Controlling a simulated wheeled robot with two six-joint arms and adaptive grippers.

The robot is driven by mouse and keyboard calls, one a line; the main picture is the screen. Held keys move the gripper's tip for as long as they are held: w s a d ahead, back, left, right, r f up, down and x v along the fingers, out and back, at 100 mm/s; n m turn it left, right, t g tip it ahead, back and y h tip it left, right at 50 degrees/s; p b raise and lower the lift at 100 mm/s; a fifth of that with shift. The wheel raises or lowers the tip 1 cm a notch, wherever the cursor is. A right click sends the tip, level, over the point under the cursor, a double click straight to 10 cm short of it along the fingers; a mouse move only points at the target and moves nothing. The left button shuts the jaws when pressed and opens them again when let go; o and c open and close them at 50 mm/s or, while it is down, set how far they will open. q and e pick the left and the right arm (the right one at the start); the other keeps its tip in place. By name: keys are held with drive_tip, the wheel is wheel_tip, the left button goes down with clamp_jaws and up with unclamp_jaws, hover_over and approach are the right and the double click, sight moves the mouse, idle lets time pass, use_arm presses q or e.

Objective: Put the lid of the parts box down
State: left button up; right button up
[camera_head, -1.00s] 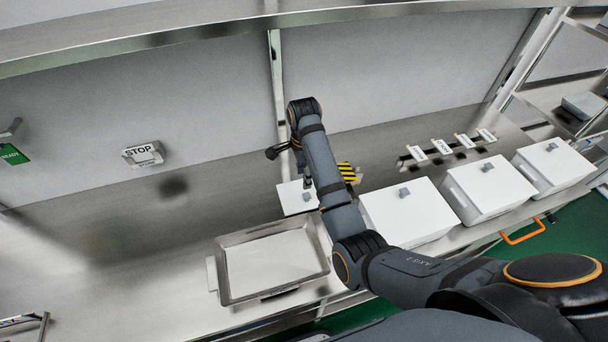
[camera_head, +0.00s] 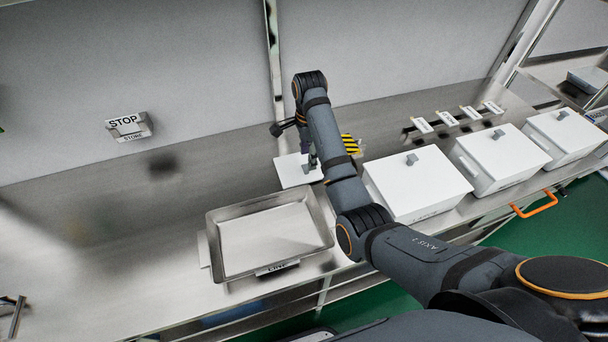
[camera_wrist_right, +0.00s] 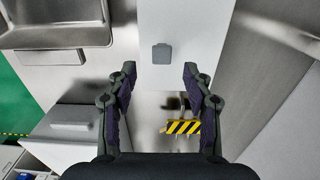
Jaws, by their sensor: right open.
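A white square lid (camera_head: 292,171) with a small grey knob lies on the steel counter, behind the tray and left of the nearest white box. My right gripper (camera_head: 308,157) is above the lid's knob, partly hidden by my own forearm. In the right wrist view the lid (camera_wrist_right: 205,25) and its knob (camera_wrist_right: 162,53) show beyond the fingertips. There my right gripper (camera_wrist_right: 158,75) is open, with its fingers apart and nothing between them. My left gripper is not in view.
Several white boxes, the nearest one (camera_head: 415,185) with a grey knob on top, stand in a row to the right. A steel tray (camera_head: 215,250) sits front left. A yellow-black striped block (camera_head: 350,144) is just right of the gripper.

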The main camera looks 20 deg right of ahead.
sight(306, 166)
drive_tip(key=shift+s+a+f, duration=0.1)
drive_tip(key=shift+a+f, duration=0.05)
drive_tip(key=shift+f, duration=0.2)
drive_tip(key=shift+a+r, duration=0.1)
drive_tip(key=shift+r, duration=0.05)
drive_tip(key=shift+f+b, duration=0.3)
wheel_tip(306, 166, down, 2)
drive_tip(key=shift+f+b, duration=0.1)
drive_tip(key=shift+b, duration=0.6)
drive_tip(key=shift+w+f+p, duration=0.25)
drive_tip(key=shift+f+p, duration=0.05)
drive_tip(key=shift+f, duration=0.9)
drive_tip(key=shift+s, duration=0.1)
drive_tip(key=shift+c, duration=0.7)
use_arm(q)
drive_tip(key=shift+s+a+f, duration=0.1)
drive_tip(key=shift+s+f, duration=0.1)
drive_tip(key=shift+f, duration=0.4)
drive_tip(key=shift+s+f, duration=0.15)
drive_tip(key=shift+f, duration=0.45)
use_arm(e)
clamp_jaws()
